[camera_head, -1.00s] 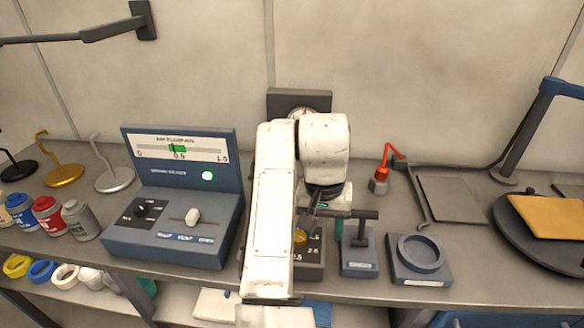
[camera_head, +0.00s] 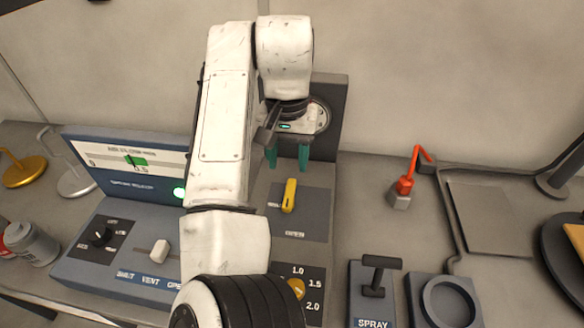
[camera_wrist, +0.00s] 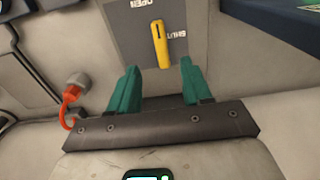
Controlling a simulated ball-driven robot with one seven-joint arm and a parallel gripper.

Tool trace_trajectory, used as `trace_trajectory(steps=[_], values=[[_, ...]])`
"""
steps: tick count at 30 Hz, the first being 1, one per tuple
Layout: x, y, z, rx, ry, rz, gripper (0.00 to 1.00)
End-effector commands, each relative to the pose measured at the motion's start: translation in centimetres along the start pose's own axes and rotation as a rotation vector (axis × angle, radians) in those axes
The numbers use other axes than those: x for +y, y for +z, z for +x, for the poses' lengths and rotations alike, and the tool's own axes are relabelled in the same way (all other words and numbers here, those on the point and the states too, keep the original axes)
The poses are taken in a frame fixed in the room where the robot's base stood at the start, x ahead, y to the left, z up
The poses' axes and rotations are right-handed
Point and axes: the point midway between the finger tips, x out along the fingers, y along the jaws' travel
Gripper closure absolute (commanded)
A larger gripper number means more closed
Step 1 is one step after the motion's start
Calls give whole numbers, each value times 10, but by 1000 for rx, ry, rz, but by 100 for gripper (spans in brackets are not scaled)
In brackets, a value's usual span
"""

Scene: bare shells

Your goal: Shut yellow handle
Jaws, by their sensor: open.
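The yellow handle (camera_head: 289,195) is a short lever on a grey panel (camera_head: 313,210), below the dial housing. My gripper (camera_head: 288,158) has two green fingers spread apart and empty, just above the handle in the head view. The open fingers also show in the wrist view (camera_wrist: 156,88).
A blue console (camera_head: 130,245) with a knob and slider stands left. A yellow knob (camera_head: 296,288) is below the panel. A black T-handle (camera_head: 376,275) marked SPRAY and a ring holder (camera_head: 448,300) stand right. A red-orange hooked part (camera_head: 407,184) is behind them.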

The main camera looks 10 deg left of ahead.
Motion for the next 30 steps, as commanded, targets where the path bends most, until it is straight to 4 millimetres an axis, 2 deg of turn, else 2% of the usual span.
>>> trace_trajectory(steps=[4, 7, 15, 21, 30], values=[[0, 0, 4, -1, 1, -1, 51], [0, 0, 14, 0, 3, 0, 51], [1, 0, 62, -1, 4, -1, 51], [0, 1, 90, -2, 2, -1, 51], [0, 0, 108, 0, 0, -1, 51]])
